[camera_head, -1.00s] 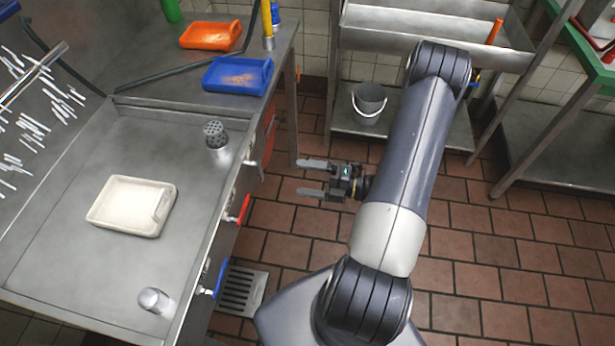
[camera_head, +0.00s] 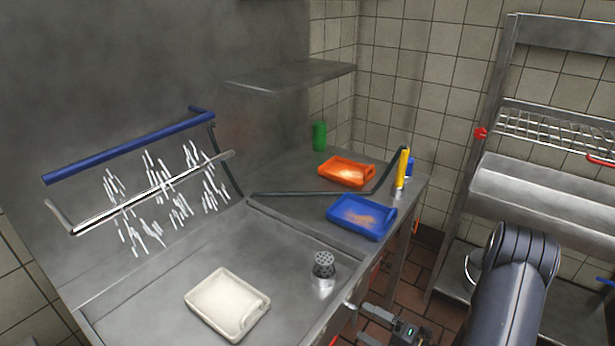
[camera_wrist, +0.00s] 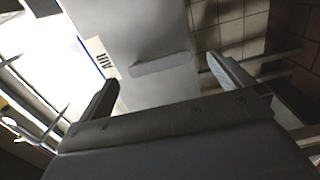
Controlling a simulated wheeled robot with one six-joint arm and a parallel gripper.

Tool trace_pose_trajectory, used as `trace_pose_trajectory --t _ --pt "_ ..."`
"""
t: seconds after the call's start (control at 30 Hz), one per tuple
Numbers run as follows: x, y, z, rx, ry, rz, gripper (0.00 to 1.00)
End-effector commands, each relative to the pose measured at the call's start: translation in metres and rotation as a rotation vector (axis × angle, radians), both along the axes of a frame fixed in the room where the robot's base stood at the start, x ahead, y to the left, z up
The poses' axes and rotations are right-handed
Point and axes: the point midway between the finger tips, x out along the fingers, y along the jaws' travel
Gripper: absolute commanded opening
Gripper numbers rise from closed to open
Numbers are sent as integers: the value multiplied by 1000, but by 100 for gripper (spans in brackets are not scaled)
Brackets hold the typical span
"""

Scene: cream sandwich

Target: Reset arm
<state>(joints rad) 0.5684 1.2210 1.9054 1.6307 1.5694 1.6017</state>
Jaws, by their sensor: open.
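My gripper (camera_head: 372,325) is at the bottom of the head view, to the right of the steel counter's front edge, partly cut off by the frame. Its fingers are apart and nothing is between them. In the wrist view my gripper (camera_wrist: 165,85) also shows two spread fingers, with a pale panel marked "AIR" (camera_wrist: 120,25) beyond them. My dark arm link is at the lower right of the head view.
On the counter (camera_head: 150,310) are a white tray (camera_head: 212,325), a perforated shaker (camera_head: 323,283), an orange tray (camera_head: 335,181), a blue tray (camera_head: 375,233), a yellow bottle (camera_head: 402,168) and a green bottle (camera_head: 320,136). A steel rack (camera_head: 535,195) stands at the right. Tiled floor shows between.

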Motion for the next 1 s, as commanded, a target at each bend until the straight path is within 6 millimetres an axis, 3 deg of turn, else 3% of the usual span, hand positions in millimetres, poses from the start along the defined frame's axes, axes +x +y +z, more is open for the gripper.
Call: trace_pose_trajectory --t 0.2,0.43,0.77,1.0 --pt "12 18 0 -1 -1 2 100" --pt "17 23 0 -1 -1 0 100" --pt "16 22 0 -2 -2 -1 100" --pt "5 4 -1 0 0 -5 100"
